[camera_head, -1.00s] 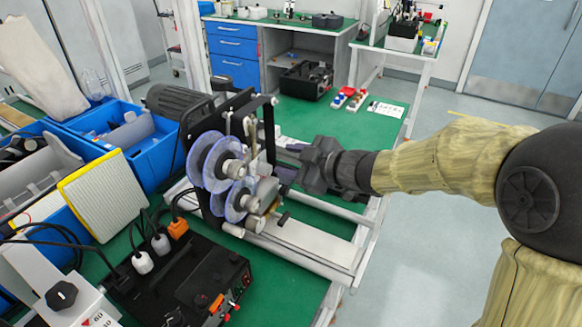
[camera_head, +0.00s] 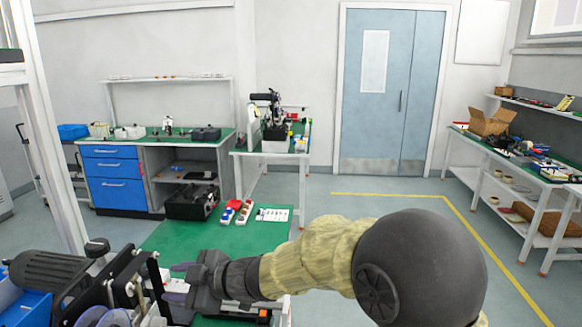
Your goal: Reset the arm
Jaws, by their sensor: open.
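My arm, in a yellowish sleeve, reaches in from the lower right of the head view. My gripper (camera_head: 180,282) is at the lower left, beside the black coder machine (camera_head: 115,290) with its clear reels. The gripper's fingers point left toward the machine. I cannot tell whether they touch it. The fingertips are small and partly merge with the machine behind them. I see nothing clearly held between them.
A blue-drawer bench (camera_head: 112,180) and a small table stand behind. A shelf bench with an open carton (camera_head: 490,122) is at right. Open floor lies before the blue door (camera_head: 375,110).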

